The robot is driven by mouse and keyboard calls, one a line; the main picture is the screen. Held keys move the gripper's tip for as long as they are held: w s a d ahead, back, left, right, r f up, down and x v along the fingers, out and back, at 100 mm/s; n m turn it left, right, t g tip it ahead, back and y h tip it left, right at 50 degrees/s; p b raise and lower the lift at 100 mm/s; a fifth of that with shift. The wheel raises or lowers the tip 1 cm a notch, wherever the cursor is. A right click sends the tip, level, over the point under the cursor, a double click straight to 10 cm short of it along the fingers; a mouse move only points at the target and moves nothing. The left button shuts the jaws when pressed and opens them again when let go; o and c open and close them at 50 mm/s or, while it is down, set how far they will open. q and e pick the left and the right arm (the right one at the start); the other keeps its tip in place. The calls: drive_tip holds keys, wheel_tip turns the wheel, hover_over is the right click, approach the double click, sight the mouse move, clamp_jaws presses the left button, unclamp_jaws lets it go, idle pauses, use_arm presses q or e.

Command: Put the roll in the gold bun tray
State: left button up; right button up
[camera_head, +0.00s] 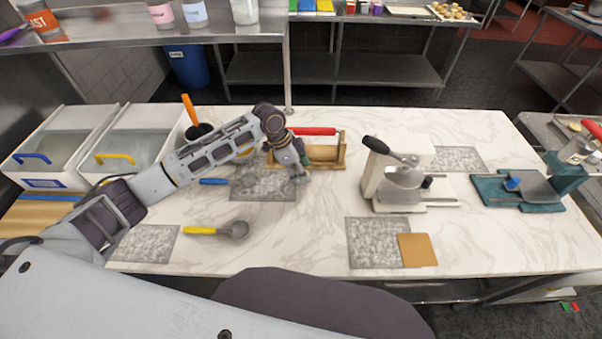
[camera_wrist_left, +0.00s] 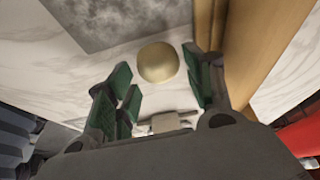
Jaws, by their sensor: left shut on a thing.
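My left gripper (camera_head: 301,174) is low over the marble counter, just left of the wooden stand with the rolling pin. The roll is hidden by the gripper in the head view. I cannot tell for sure which thing is the gold bun tray; a tray with several buns (camera_head: 453,12) stands on the far back shelf. My right gripper is not in view.
The wooden stand (camera_head: 325,157) with a red-handled rolling pin is close right of the gripper. The middle front is clear.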

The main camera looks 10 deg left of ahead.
use_arm(q)
wheel_tip(320, 180, up, 8)
drive_tip(key=shift+r+b, duration=0.1)
drive_tip(key=shift+b, duration=0.4)
drive_tip(key=shift+s, duration=0.1)
idle(0.4)
